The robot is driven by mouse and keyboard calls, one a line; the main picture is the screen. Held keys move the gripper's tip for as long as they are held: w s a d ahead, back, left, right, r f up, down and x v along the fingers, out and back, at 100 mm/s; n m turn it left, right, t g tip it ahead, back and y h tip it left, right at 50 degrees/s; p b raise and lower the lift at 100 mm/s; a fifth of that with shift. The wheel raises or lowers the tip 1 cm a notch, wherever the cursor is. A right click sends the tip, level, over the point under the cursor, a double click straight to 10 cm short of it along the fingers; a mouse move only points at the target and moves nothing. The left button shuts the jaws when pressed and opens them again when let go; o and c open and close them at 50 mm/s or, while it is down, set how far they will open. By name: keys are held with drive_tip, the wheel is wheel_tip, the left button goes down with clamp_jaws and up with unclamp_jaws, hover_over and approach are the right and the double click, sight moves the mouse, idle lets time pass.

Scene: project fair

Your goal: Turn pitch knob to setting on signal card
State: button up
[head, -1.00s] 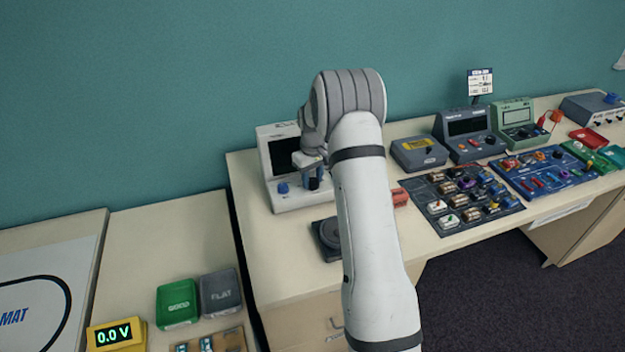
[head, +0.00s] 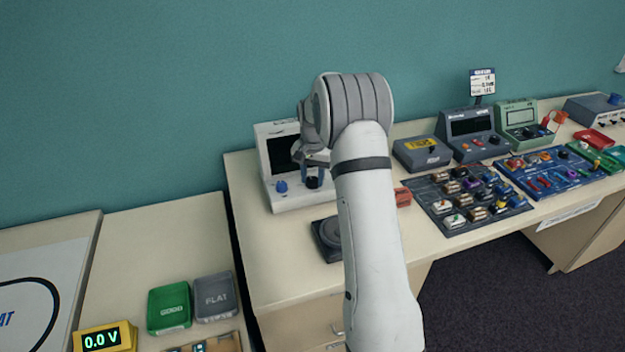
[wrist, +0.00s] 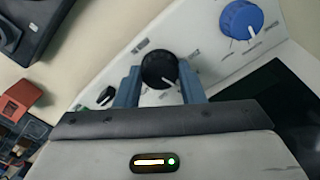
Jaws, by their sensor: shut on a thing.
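A white instrument (head: 292,205) with a dark screen stands on the desk, left of my arm. Its front has a blue knob (head: 281,187) and a black knob (head: 313,183). In the wrist view the black knob (wrist: 158,66) sits between the two blue-grey fingers of my gripper (wrist: 160,84), which is shut on it. The blue knob (wrist: 238,20) is clear of the fingers, and a small black control (wrist: 106,96) lies to the left. A card (head: 482,82) stands upright at the back; its print is too small to read.
A dark round-topped device (head: 325,240) sits in front of the instrument. Right of my arm are a red block (head: 402,197), a component board (head: 470,203) and grey meters (head: 470,130). Green and grey boxes stand on the left table.

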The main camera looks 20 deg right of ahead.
drive_tip(key=m+b, duration=0.1)
drive_tip(key=m, duration=0.3)
drive_tip(key=shift+m, duration=0.3)
drive_tip(key=m, duration=0.3)
drive_tip(key=shift+m+b, duration=0.35)
drive_tip(key=shift+m, duration=0.05)
drive_tip(key=m, duration=0.4)
drive_tip(key=shift+b, duration=0.3)
drive_tip(key=m, duration=0.4)
drive_tip(key=shift+r+m, duration=0.1)
drive_tip(key=shift+m, duration=0.4)
drive_tip(key=o, duration=1)
